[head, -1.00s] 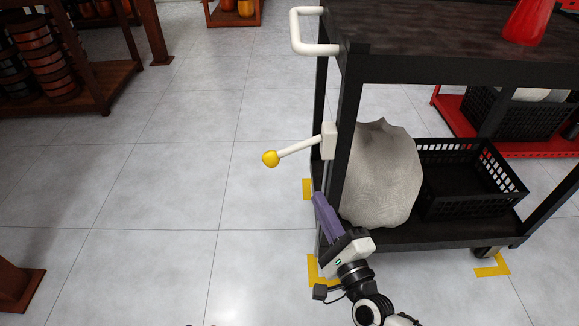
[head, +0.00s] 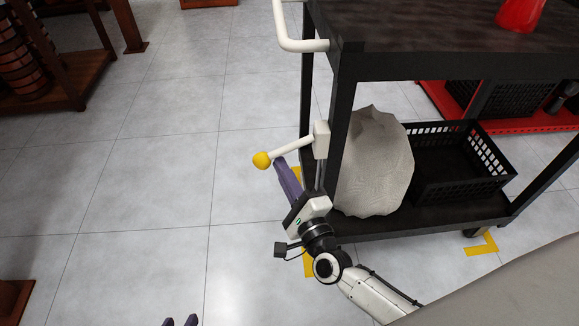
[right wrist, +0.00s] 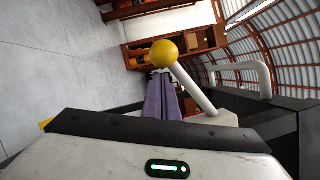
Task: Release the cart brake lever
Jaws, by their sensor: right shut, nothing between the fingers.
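The brake lever (head: 293,145) is a white rod with a yellow ball knob (head: 262,160), jutting left and slightly down from a white bracket (head: 321,139) on the cart's corner post. My right gripper (head: 281,162) is shut and empty, its purple fingers pointing up just under the rod beside the knob. In the right wrist view the knob (right wrist: 164,53) and rod (right wrist: 194,89) lie just past the fingertips (right wrist: 161,77); I cannot tell whether they touch.
The black cart (head: 430,233) carries a grey wrapped bundle (head: 374,165) and a black basket (head: 455,195) on its lower shelf. A white handle (head: 290,42) sticks out above the lever. Yellow tape (head: 482,246) marks the floor. Open tiled floor (head: 160,190) lies left of the cart.

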